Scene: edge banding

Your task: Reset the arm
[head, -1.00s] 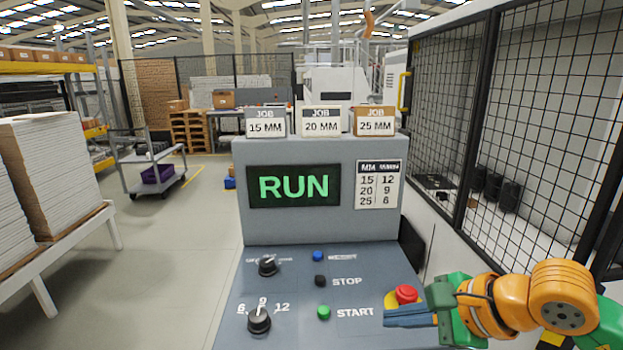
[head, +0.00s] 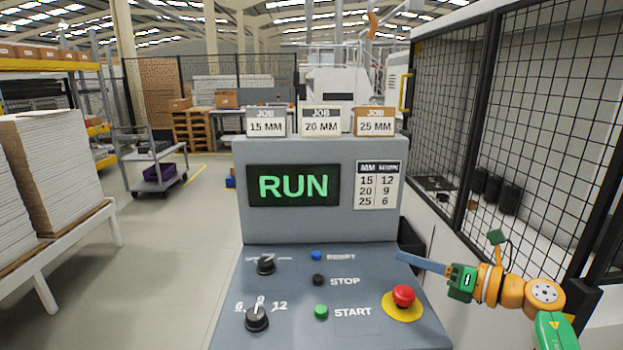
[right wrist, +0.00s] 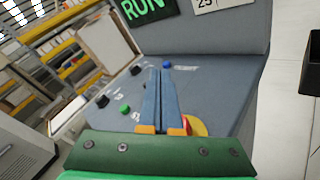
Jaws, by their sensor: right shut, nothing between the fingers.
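My right gripper (head: 420,262) is shut and empty, with its blue fingers together. In the head view it is over the right edge of the control console (head: 350,268), clear of the buttons. The red emergency button (head: 403,295) on its yellow base is below and left of my right arm. The right wrist view shows the blue fingers (right wrist: 160,97) pointing over the console. The green START button (head: 321,312), black STOP button (head: 318,281) and blue RESET button (head: 316,256) stand on the sloped panel. The screen (head: 293,186) reads RUN in green. My left gripper is out of view.
Two black knobs (head: 257,318) sit at the panel's left. Several JOB cards (head: 320,121) stand on top of the console. A mesh fence (head: 540,130) stands close on the right. Stacked boards (head: 55,165) and a cart (head: 152,170) are at the left, with open floor between.

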